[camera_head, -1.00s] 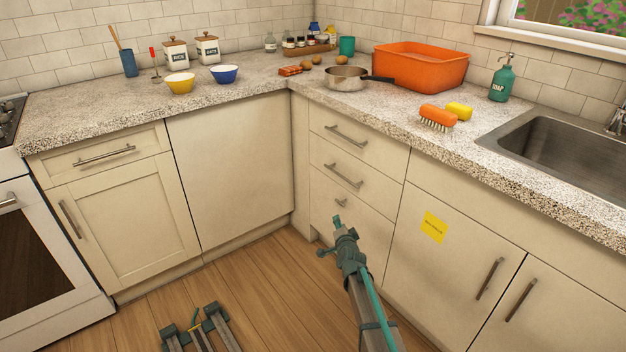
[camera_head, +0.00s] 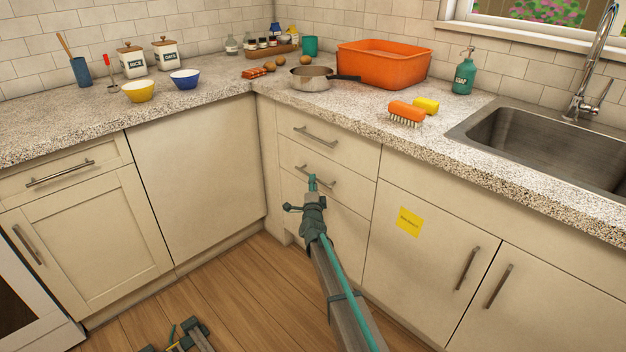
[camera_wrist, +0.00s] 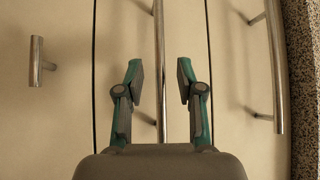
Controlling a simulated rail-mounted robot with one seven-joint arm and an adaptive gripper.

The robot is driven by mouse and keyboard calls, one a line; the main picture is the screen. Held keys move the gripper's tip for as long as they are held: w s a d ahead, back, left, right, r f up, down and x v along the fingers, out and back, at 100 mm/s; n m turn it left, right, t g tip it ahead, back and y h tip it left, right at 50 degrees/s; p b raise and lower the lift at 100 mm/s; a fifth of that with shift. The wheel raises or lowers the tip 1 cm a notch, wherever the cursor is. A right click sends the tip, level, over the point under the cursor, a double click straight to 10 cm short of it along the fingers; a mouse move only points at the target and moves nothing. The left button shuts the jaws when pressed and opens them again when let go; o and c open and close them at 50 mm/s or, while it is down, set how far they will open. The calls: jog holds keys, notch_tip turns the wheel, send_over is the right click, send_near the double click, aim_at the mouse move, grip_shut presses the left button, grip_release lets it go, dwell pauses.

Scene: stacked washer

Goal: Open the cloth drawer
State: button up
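A stack of three drawers stands in the corner under the counter; no label shows which is the cloth drawer. The top drawer's bar handle (camera_head: 315,137) is clear in the head view. My gripper (camera_head: 311,184) is at the middle drawer's bar handle (camera_head: 326,181). In the wrist view my gripper (camera_wrist: 159,78) is open, with one finger on each side of that middle handle (camera_wrist: 159,45) and a gap on both sides. I cannot tell how deep the fingers reach. The bottom drawer's handle (camera_wrist: 36,62) shows at left there. All three drawers look closed.
A cabinet door with a yellow note (camera_head: 409,221) is right of the drawers, its writing too small to read. The granite counter edge (camera_wrist: 304,60) is beside the top drawer. A pan (camera_head: 311,78) and orange tub (camera_head: 388,64) stand on the counter.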

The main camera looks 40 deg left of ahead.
jog(key=shift+x, duration=1.85)
grip_shut()
